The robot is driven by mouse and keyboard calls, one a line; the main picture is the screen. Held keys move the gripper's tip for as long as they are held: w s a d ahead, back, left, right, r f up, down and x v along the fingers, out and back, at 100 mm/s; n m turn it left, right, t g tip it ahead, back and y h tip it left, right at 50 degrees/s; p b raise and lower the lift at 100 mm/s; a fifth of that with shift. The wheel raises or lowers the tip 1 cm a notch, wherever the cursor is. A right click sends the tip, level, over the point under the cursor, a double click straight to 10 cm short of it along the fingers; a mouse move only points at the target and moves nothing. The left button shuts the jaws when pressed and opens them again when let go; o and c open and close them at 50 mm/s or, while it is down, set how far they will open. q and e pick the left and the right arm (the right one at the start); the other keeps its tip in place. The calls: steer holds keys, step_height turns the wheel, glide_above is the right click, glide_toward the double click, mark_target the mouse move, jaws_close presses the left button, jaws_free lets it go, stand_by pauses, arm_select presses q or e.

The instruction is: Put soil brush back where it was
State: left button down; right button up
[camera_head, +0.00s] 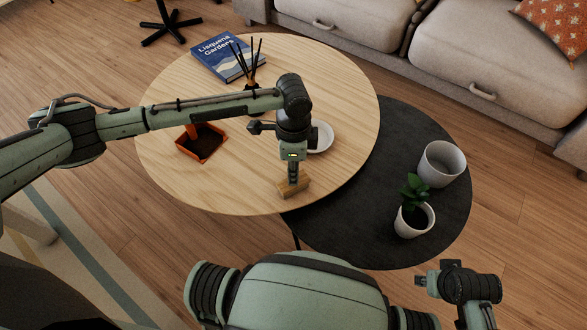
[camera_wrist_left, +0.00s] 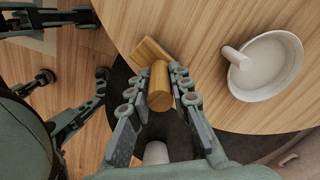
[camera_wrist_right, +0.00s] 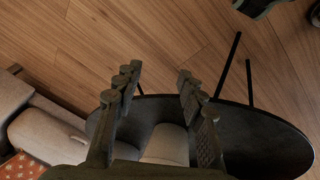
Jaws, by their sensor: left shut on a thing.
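The soil brush (camera_head: 294,189) has a wooden block head and a round wooden handle. My left gripper (camera_head: 292,174) is shut on it and holds it near the front edge of the round wooden table (camera_head: 240,195). In the left wrist view, the brush handle (camera_wrist_left: 159,85) sits between the fingertips, with the block behind it. I cannot tell whether the block touches the tabletop. My right gripper (camera_wrist_right: 158,82) is open and empty, to the right of my base in the head view and away from the brush.
The wooden table holds an orange soil tray (camera_head: 203,153), a white dish (camera_head: 322,138), a blue book (camera_head: 222,58) and a reed diffuser (camera_head: 250,84). A lower black table (camera_head: 372,248) holds a potted plant (camera_head: 413,217) and a grey pot (camera_head: 440,164). A sofa (camera_head: 470,75) stands behind.

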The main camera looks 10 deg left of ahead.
arm_select(q)
steer(key=c, duration=1.8)
jaws_free()
steer(key=shift+f, duration=0.1)
steer(key=o, duration=0.4)
arm_select(e)
steer(key=shift+s+f, duration=0.15)
steer(key=shift+f, duration=0.15)
arm_select(q)
step_height(320, 180, up, 3)
step_height(320, 180, up, 9)
steer(key=shift+f+p, duration=0.1)
steer(key=shift+p, duration=0.45)
steer(key=shift+r, duration=0.25)
arm_select(e)
steer(key=shift+a+f, duration=0.2)
steer(key=shift+f, duration=0.9)
